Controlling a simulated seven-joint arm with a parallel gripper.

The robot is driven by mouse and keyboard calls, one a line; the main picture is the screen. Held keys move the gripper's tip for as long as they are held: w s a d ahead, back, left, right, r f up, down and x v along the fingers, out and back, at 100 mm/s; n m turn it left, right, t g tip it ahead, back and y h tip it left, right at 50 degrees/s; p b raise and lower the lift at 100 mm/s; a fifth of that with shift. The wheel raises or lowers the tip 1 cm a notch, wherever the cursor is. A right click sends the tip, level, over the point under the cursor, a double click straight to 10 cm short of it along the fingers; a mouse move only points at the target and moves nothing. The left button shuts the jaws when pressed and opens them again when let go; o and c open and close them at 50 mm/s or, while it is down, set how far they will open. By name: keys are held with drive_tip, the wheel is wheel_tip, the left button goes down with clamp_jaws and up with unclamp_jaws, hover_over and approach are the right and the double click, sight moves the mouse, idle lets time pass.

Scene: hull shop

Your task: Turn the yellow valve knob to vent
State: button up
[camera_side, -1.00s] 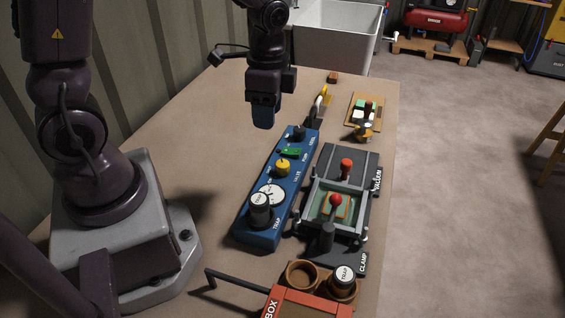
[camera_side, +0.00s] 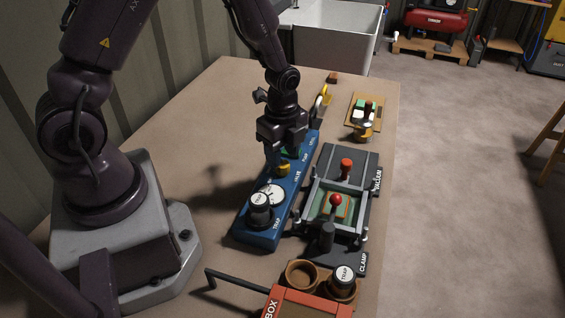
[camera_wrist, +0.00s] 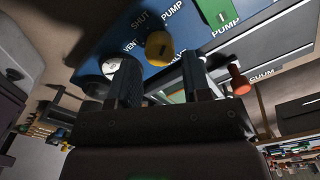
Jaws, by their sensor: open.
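The yellow valve knob (camera_side: 283,169) sits on the blue panel (camera_side: 250,227), partly hidden by my gripper in the side view. In the wrist view the yellow knob (camera_wrist: 159,47) shows just beyond my fingertips, roughly between them, with the words VENT, SHUT and PUMP around it. My gripper (camera_side: 280,160) is over the panel at the knob, pointing down; it also shows in the wrist view (camera_wrist: 160,70) with its two dark fingers apart and nothing between them. I cannot tell whether a finger touches the knob or exactly which label the knob points to.
A white dial and the black-sided TRAP jar (camera_side: 260,208) stand on the panel's near end. A green switch (camera_wrist: 218,10) is beside the knob. The clamp frame (camera_side: 333,215) with red-topped levers lies right of the panel. Bare bench lies to the left.

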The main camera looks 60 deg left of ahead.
sight(283, 168)
drive_tip(key=shift+f, duration=1.8)
drive_tip(key=c, duration=0.6)
drive_tip(key=shift+c, duration=0.2)
